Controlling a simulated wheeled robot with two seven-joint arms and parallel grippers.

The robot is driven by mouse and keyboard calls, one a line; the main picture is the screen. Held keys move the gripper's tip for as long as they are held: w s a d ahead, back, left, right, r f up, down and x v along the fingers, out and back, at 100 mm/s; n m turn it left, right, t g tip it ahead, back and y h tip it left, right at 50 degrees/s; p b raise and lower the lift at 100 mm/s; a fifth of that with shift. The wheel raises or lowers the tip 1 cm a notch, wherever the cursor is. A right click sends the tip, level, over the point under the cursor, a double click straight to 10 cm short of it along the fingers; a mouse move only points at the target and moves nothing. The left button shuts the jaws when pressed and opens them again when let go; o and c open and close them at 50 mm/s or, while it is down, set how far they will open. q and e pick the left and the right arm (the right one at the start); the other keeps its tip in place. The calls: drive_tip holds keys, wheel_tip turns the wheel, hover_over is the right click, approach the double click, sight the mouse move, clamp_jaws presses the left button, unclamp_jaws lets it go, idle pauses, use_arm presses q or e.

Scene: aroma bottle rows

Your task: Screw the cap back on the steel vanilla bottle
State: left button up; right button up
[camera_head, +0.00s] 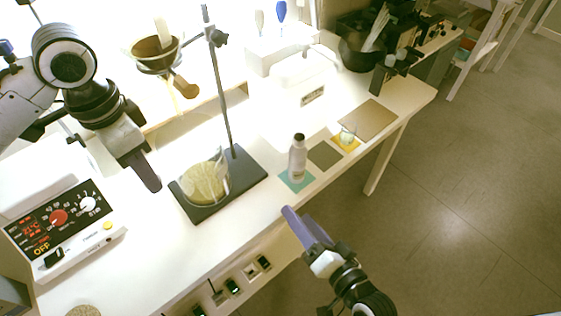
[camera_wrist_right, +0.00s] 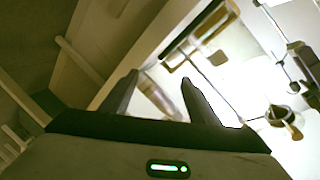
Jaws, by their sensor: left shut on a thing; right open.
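The steel bottle (camera_head: 297,161) stands upright on a teal mat (camera_head: 297,185) near the front of the table. Its top looks darker, but I cannot tell whether that is a cap or the bare neck. My left gripper (camera_head: 152,184) hangs over the table, left of the round glass dish and well away from the bottle. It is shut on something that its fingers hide. My right gripper (camera_head: 292,214) is open and empty at the front table edge, just below the bottle in the head view. Its parted fingers show in the right wrist view (camera_wrist_right: 160,80).
A stand with a dark base (camera_head: 240,170) and upright rod holds a glass dish (camera_head: 206,183) between my left gripper and the bottle. A hotplate (camera_head: 60,228) stands at left. Grey (camera_head: 325,155), yellow (camera_head: 344,145) and brown (camera_head: 367,119) mats lie right of the bottle; a small pale item (camera_head: 347,136) sits on the yellow one.

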drive_tip(key=w+a+r+m+t+h+b, duration=0.1)
drive_tip(key=w+r+m+t, duration=0.2)
drive_tip(key=m, duration=0.5)
drive_tip(key=w+a+r+m+t+h, duration=0.1)
drive_tip(key=w+a+r+m+t, duration=0.2)
drive_tip(key=m, duration=0.5)
use_arm(q)
drive_tip(key=w+a+f+m, duration=0.1)
drive_tip(key=w+m, duration=0.4)
drive_tip(key=m, duration=1.1)
drive_tip(key=w+a+f+m, duration=0.2)
drive_tip(key=w+m, duration=0.3)
drive_tip(key=m, duration=1)
drive_tip(key=shift+w+a+m+b, duration=0.25)
drive_tip(key=shift+a+m+b, duration=0.2)
drive_tip(key=shift+a, duration=0.3)
use_arm(e)
drive_tip(key=s+d+f+m+g+h, duration=0.2)
drive_tip(key=f+m+h, duration=0.4)
drive_tip(key=m, duration=1)
drive_tip(key=shift+s+d+f+h, duration=0.3)
drive_tip(key=shift+s+d+h, duration=0.15)
drive_tip(key=shift+d+h, duration=0.25)
